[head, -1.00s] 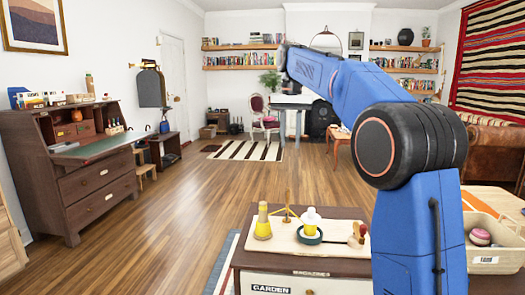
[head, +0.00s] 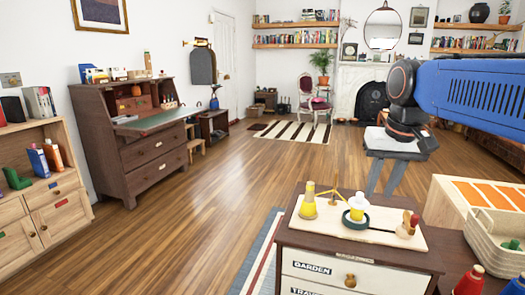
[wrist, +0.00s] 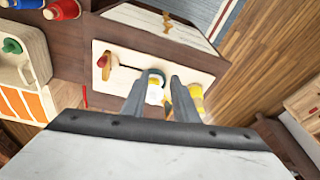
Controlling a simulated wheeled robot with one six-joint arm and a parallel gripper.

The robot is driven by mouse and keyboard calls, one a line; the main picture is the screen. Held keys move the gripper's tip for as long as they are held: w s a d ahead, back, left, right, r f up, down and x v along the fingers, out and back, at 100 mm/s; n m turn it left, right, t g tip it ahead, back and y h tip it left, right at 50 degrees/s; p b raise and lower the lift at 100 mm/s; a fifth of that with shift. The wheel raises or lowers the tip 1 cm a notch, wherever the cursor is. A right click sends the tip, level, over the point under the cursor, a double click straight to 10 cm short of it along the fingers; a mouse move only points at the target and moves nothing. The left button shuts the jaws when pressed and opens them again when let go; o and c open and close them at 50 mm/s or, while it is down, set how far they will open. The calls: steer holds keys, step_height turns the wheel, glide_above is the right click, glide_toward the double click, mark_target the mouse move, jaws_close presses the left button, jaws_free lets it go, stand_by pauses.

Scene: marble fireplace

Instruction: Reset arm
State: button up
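My gripper (head: 381,188) hangs from the blue arm at the right of the head view, its two grey fingers pointing down. In the wrist view the fingers (wrist: 160,85) are apart, with nothing held between them. A pale board (head: 330,230) lies on that cabinet. On it are a yellow bottle-like item (head: 308,207), a white and yellow item (head: 356,208) by a dark green ring, and a wooden piece with red (head: 408,222).
A cream bin (head: 490,250) and an orange-striped tray (head: 488,193) stand at the right. A dark desk (head: 130,150) and a light shelf (head: 45,215) stand at the left. The middle wooden floor is clear.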

steer(key=s+f+n+t, duration=0.1)
steer(key=s+f+t, duration=0.1)
steer(key=s+f, duration=1.5)
steer(key=shift+s+d+f+n, duration=0.2)
steer(key=shift+d+f+n, duration=0.15)
steer(key=shift+f, duration=0.4)
